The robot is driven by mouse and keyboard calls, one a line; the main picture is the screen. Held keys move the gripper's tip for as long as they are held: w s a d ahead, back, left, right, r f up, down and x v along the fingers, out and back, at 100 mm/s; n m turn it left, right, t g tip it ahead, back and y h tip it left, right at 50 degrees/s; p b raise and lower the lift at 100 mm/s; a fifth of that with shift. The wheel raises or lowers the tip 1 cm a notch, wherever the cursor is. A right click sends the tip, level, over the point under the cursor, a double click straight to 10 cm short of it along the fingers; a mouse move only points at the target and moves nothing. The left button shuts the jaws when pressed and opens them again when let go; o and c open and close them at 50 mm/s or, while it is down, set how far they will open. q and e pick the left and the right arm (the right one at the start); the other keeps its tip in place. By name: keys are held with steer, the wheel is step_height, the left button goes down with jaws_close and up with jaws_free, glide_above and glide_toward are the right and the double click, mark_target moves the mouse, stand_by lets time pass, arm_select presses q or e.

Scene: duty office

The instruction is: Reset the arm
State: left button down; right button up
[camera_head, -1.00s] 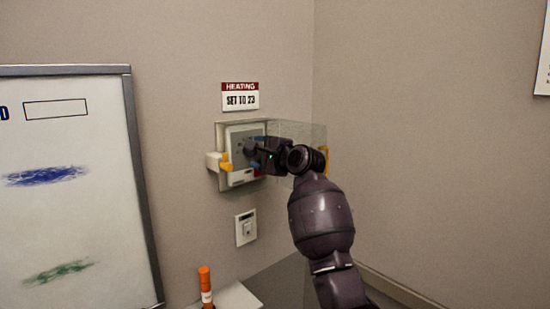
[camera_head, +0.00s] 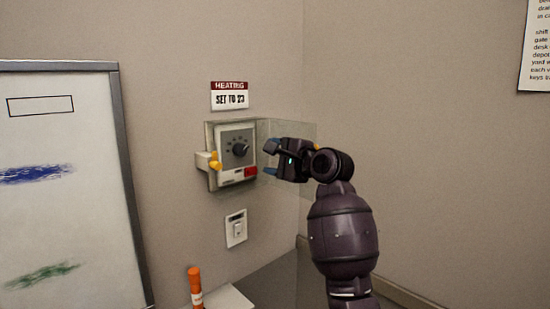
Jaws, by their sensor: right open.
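My right gripper (camera_head: 270,158) is open and empty, with its two fingers pointing left toward the heating control box (camera_head: 222,173) on the wall. A gap shows between the fingertips and the box's black dial (camera_head: 240,150). My right arm comes up from the bottom right. The box has a grey face, a red patch at its lower right and a yellow latch piece (camera_head: 215,161) on its left side. Its clear cover (camera_head: 292,130) stands swung open to the right, partly behind my gripper. My left gripper is not in view.
A sign (camera_head: 229,96) reading "HEATING SET TO 23" is above the box. A wall switch (camera_head: 236,229) is below it. A whiteboard (camera_head: 60,230) stands at left. An orange marker (camera_head: 195,287) stands at the bottom. A notice (camera_head: 537,50) hangs at upper right.

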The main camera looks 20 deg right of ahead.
stand_by(0.3)
steer(key=s+f+n+t+h, duration=0.1)
steer(key=s+f+n+h, duration=0.3)
steer(key=f+n, duration=0.75)
steer(key=s+f+n+t+h, duration=0.15)
steer(key=s+f+n, duration=0.5)
steer(key=f, duration=0.95)
steer(key=s+f+g+b, duration=0.1)
steer(key=s+f+g, duration=0.6)
steer(key=s+f, duration=1.9)
steer(key=shift+s+h, duration=0.45)
steer(key=shift+s, duration=0.3)
